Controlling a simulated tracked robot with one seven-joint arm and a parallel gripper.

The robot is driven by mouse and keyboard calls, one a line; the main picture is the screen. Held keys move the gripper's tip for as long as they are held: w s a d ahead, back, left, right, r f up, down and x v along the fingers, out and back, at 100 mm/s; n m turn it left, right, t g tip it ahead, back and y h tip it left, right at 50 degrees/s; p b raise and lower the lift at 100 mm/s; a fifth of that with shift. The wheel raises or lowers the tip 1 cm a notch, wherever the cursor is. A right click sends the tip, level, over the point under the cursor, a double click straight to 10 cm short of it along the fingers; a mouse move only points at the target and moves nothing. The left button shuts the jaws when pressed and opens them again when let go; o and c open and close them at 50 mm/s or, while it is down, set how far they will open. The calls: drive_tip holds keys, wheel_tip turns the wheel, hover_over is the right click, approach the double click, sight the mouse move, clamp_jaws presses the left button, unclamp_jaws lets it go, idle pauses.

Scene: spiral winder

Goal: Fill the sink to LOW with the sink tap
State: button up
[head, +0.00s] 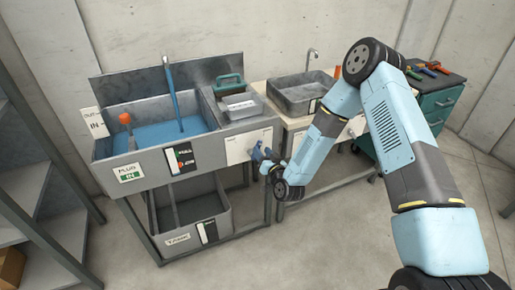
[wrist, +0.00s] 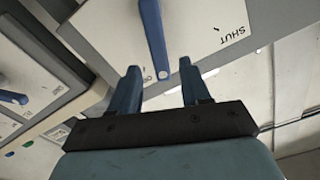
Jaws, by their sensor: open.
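The sink (head: 101,150) at the left holds blue water (head: 160,136). A blue column, which looks like running water (head: 174,98), reaches from the spout (head: 165,61) into it. A black level gauge (head: 181,158) is on the sink's front; its reading is too small to tell. A blue tap lever (wrist: 153,35) sits on a white panel marked SHUT at one side; it points away from SHUT, toward a partly hidden label. My gripper (wrist: 158,70) is open, with the lever's tip between its fingertips. In the head view my gripper (head: 262,153) is at the panel (head: 240,146).
An orange knob (head: 125,118) stands in the sink above a PLUG IN label (head: 130,173). A grey lower basin (head: 190,212) stands underneath. A second sink (head: 298,97) is at the right. Another blue lever (wrist: 12,97) shows in the wrist view. The front floor is clear.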

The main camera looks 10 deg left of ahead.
drive_tip(key=v, duration=0.9)
drive_tip(key=shift+s+d, duration=0.2)
